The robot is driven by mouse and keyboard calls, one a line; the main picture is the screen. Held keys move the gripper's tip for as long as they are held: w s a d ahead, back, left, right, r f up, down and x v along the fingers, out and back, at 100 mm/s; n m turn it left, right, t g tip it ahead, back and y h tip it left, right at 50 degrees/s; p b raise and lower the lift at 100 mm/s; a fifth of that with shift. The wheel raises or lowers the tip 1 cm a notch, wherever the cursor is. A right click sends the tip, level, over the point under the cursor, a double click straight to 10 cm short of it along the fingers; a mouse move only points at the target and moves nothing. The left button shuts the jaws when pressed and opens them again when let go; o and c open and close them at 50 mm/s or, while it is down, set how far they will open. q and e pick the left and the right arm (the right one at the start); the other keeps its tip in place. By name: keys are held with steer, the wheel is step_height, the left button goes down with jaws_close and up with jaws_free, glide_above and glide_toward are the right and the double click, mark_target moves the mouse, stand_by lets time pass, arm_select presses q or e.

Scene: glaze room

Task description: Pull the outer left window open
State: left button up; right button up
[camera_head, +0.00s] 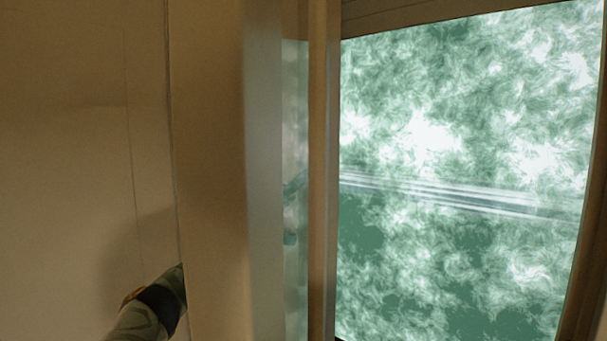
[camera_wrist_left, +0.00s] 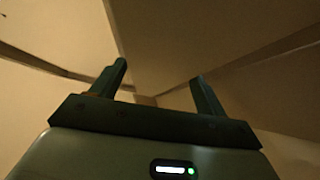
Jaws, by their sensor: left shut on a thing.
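The outer left window seems to be the tall sash at centre left in the head view, seen steeply from the side. Its narrow strip of pale green glass (camera_head: 295,130) stands between a grey edge and a brown upright. My right gripper is not in view.
A large bright window pane (camera_head: 460,120) with cloudy green and white patterns fills the right side. A plain tan surface (camera_head: 75,150) fills the left, with my arm's shadow on it. Tan surfaces lie close around the fingers in the wrist view.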

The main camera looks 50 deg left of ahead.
arm_select(q)
steer(key=o, duration=1.4)
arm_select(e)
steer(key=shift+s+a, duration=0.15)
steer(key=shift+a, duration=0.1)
arm_select(q)
steer(key=b+v, duration=0.9)
steer(key=v, duration=0.7)
steer(key=shift+a+f, duration=0.15)
steer(key=shift+a, duration=0.05)
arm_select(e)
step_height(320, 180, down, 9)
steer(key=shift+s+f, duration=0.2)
